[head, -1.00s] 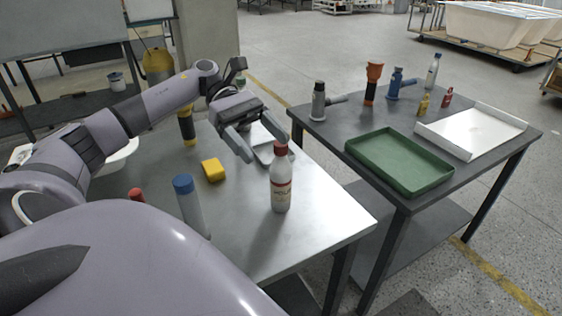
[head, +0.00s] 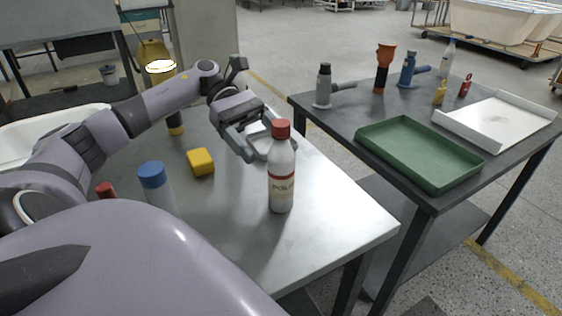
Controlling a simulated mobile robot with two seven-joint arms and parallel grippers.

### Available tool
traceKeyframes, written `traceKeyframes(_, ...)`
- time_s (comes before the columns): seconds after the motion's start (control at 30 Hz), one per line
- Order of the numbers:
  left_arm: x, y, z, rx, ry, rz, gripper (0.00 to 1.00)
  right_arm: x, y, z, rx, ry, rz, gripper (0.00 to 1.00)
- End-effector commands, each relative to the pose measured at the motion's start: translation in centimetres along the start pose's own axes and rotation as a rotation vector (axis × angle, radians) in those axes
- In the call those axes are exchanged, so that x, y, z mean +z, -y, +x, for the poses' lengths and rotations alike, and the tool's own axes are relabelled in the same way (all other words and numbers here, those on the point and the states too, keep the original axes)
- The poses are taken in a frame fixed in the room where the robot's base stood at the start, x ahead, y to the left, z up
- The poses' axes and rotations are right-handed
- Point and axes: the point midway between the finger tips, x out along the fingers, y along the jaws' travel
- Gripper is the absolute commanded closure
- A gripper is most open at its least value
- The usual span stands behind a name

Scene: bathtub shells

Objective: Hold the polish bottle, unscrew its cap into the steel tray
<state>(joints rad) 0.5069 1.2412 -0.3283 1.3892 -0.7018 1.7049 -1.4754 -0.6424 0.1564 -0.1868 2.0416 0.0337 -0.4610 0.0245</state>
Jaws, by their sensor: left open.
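The polish bottle (head: 281,178) stands upright near the right side of the pale metal table (head: 240,235). It is white with a red band, and its red cap (head: 281,129) is on. My left gripper (head: 265,148) is open just behind the bottle, with its fingers pointing towards the neck. The near finger and the bottle overlap in the picture, so I cannot tell whether they touch. My right gripper is not in view.
A yellow block (head: 201,162), a blue-capped bottle (head: 155,185) and a red-topped item (head: 105,190) stand left on the table. A dark table at right carries a green tray (head: 420,155), a white tray (head: 497,122) and several tools and bottles. The table's front right is clear.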

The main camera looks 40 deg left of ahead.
Motion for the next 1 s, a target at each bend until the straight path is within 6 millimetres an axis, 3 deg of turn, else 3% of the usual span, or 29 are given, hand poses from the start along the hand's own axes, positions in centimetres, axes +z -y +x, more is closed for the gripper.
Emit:
traceKeyframes(0.27,0.0,0.0,2.4,-0.003,0.0,0.0,0.19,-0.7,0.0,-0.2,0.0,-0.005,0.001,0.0)
traceKeyframes(0.6,-0.1,-0.2,6.9,-0.003,0.0,0.0,0.19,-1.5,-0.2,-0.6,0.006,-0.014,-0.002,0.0)
traceKeyframes(0.87,-0.1,-0.2,7.2,0.0,0.0,0.0,0.19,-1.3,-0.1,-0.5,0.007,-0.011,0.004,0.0)
traceKeyframes(1.0,-0.1,-0.2,7.1,0.0,0.0,0.0,0.65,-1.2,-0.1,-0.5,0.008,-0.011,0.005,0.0)
